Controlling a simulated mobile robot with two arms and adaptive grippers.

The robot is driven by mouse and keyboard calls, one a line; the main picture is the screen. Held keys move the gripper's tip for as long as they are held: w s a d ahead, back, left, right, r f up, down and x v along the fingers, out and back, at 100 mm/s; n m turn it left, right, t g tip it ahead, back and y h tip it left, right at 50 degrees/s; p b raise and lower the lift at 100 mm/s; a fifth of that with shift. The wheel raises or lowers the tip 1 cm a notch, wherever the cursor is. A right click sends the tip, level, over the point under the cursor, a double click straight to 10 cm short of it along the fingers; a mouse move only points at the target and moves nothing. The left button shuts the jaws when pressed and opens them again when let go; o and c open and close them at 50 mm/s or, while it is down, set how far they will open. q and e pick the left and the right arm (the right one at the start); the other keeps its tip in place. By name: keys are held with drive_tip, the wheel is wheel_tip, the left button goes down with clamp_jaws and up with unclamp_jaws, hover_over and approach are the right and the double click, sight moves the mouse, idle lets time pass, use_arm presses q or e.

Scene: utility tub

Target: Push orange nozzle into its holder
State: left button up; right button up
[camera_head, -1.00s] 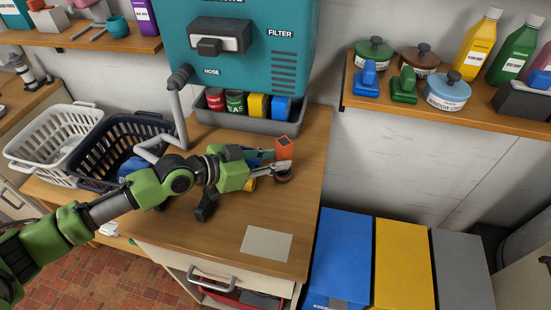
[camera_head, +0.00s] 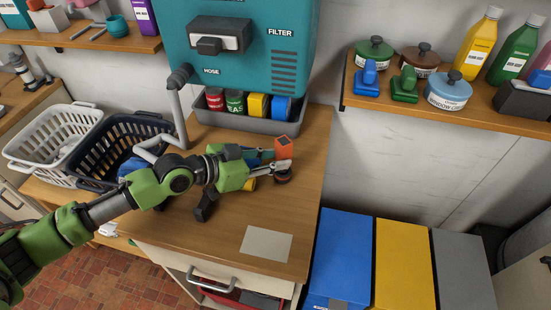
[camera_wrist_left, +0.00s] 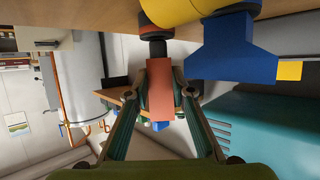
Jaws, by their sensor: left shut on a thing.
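The orange nozzle (camera_head: 283,146) is held upright between the fingers of my left gripper (camera_head: 278,159) above the wooden counter. In the left wrist view the orange nozzle (camera_wrist_left: 160,90) sits between both fingers of the left gripper (camera_wrist_left: 162,100), which is shut on it. A dark round piece (camera_head: 283,177) is at the nozzle's lower end, close to the counter; I cannot tell whether it is the holder. In the wrist view a dark ring (camera_wrist_left: 155,35) meets the nozzle's end. My right gripper is in neither view.
A blue and yellow item (camera_wrist_left: 235,50) stands close beside the nozzle, mostly hidden by my arm in the head view. A grey tray (camera_head: 245,125) with cans is behind, under the teal machine (camera_head: 240,80). A paper sheet (camera_head: 266,244) lies in front. The counter's right side is clear.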

use_arm(q)
drive_tip(key=shift+f+b, duration=0.6)
drive_tip(key=shift+f, duration=0.1)
drive_tip(key=o, duration=1.1)
drive_tip(key=shift+s, duration=0.1)
drive_tip(key=shift+a, duration=0.1)
drive_tip(key=shift+s+a, duration=0.1)
drive_tip(key=shift+a, duration=0.15)
drive_tip(key=shift+d+r+v, duration=0.1)
drive_tip(key=shift+v, duration=1.8)
drive_tip(key=shift+d+r+v, duration=0.1)
drive_tip(key=shift+v, duration=1.8)
drive_tip(key=shift+d+r+v, duration=0.1)
drive_tip(key=shift+r+v, duration=0.05)
drive_tip(key=shift+v, duration=1.75)
drive_tip(key=shift+s+d, duration=0.1)
drive_tip(key=shift+s, duration=0.05)
